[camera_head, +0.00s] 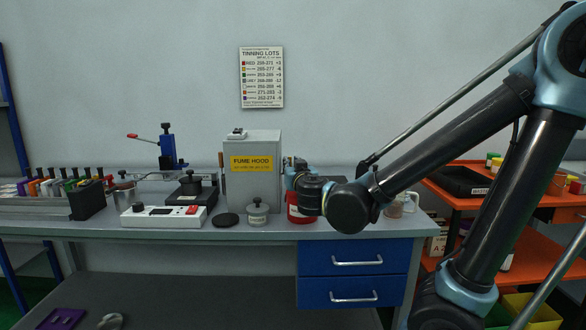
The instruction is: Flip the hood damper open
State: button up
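The fume hood (262,190) is a grey box with a yellow "FUME HOOD" label, standing on the bench against the wall. My gripper (289,167) is close to the hood's right side, at about mid-height.
A red pot (300,209) stands below my wrist. A lidded jar (257,212) and a black disc (226,220) lie before the hood. A white control box (164,215) and a blue clamp stand (168,148) are left. An orange cart (480,205) stands right.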

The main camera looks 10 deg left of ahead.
jog(key=v, duration=1.1)
jog(key=shift+s+d, duration=0.2)
jog(key=shift+s, duration=0.05)
jog(key=shift+f, duration=0.1)
